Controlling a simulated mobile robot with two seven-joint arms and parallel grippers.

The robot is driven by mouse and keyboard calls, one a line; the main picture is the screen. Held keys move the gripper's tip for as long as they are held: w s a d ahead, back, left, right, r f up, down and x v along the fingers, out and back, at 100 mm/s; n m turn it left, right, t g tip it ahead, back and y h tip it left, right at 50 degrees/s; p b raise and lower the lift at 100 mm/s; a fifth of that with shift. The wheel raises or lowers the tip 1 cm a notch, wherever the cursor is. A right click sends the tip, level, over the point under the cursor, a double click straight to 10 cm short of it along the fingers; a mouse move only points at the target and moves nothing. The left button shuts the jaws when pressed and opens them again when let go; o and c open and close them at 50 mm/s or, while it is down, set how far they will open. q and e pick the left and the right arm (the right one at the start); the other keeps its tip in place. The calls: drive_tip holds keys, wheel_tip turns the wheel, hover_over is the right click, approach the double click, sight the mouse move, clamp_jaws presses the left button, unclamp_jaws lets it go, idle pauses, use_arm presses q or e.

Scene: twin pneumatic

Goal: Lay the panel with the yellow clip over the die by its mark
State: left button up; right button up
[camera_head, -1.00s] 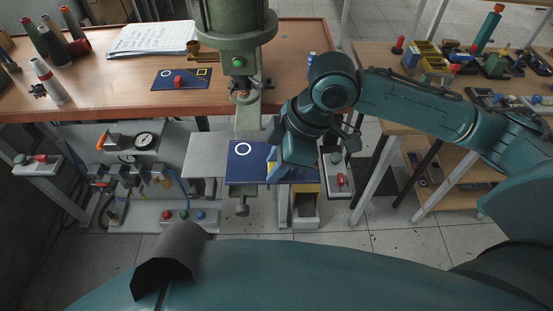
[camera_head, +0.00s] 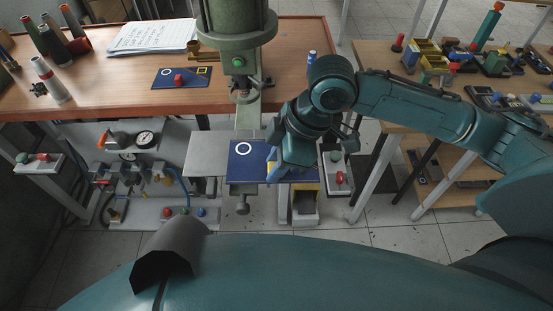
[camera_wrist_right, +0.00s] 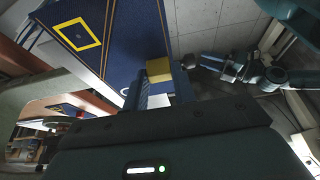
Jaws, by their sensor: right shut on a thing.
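The blue panel with the yellow clip (camera_head: 256,157) is at the press, below its ram, with a white ring mark at its left. My right gripper (camera_head: 279,172) is shut on its right part. In the right wrist view the panel (camera_wrist_right: 128,48) runs up from the jaws, with a yellow square outline, and the yellow clip (camera_wrist_right: 159,69) sits near the jaws. I cannot make out the die; the panel hides the spot under it. Whether the panel touches anything below is unclear.
The green press (camera_head: 236,60) stands close behind the panel. A grey plate (camera_head: 206,162) is at its left. Another blue panel (camera_head: 167,82) with a red clip lies on the wooden table. A button box (camera_head: 338,175) stands to the right of my gripper. A pneumatic board (camera_head: 140,170) is at left.

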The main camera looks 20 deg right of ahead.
drive_tip(key=shift+f, duration=0.2)
drive_tip(key=o, duration=1)
use_arm(q)
drive_tip(key=shift+s+f, duration=0.15)
drive_tip(key=shift+s, duration=0.05)
use_arm(e)
drive_tip(key=shift+o, duration=0.3)
use_arm(q)
drive_tip(key=shift+s, duration=0.1)
